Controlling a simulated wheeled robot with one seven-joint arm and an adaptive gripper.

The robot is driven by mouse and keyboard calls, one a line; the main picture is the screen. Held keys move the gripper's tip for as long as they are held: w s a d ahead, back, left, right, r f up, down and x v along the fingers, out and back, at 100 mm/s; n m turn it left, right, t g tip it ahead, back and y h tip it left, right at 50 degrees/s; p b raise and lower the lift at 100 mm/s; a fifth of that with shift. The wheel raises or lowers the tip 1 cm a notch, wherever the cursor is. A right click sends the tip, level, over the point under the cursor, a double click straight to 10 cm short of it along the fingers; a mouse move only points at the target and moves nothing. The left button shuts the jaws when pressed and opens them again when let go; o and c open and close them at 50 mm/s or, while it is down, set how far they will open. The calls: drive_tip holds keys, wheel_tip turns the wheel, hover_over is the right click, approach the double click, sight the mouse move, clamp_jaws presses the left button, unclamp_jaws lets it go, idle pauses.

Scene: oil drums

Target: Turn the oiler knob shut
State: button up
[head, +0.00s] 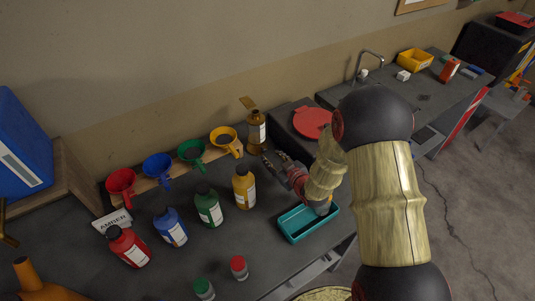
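My gripper (272,160) reaches over the bench in the head view, its fingers pointing up and left. It is small and dark here, and I cannot tell if its fingers are apart. A brown bottle (257,131) with a tan, flap-like top (248,103) stands just behind the fingertips. A brass-coloured fitting (8,238) is cut off at the left edge. An orange can with a spout (28,276) stands in the lower left corner. I cannot make out for sure which of these carries the oiler knob, nor whether it is open or shut.
Red (126,248), blue (170,228), green (208,207) and yellow (244,187) bottles stand left of my gripper. Matching funnels (191,153) sit behind on a wooden rack. A teal tray (293,228) lies below my arm. An "AMBER" sign (112,221) is at left.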

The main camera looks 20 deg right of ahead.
sight(265, 151)
drive_tip(key=x, duration=0.6)
drive_tip(key=shift+a+b, duration=0.1)
drive_tip(key=shift+b, duration=0.2)
drive_tip(key=shift+c, duration=1.2)
clamp_jaws()
